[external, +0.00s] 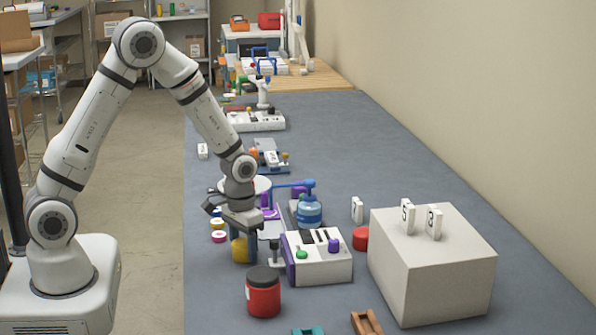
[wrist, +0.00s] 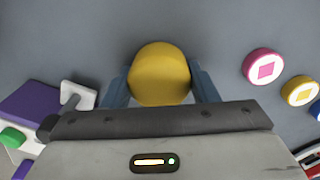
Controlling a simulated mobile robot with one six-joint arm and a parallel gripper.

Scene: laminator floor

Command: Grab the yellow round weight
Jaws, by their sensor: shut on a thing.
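The yellow round weight (wrist: 160,75) sits between the two fingers of my gripper (wrist: 160,88) in the wrist view. The fingers are shut on it from both sides. In the external view the weight (external: 240,250) shows below my gripper (external: 243,247), near the left edge of the grey-blue bench, partly hidden by the blue fingers. I cannot tell whether it still touches the bench.
A white box with green and purple knobs (external: 318,262) stands close to the right. A red jar with a black lid (external: 263,292) stands in front. Small round pieces, pink (wrist: 263,66) and yellow (wrist: 300,90), lie nearby. A large pale block (external: 432,265) stands farther right.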

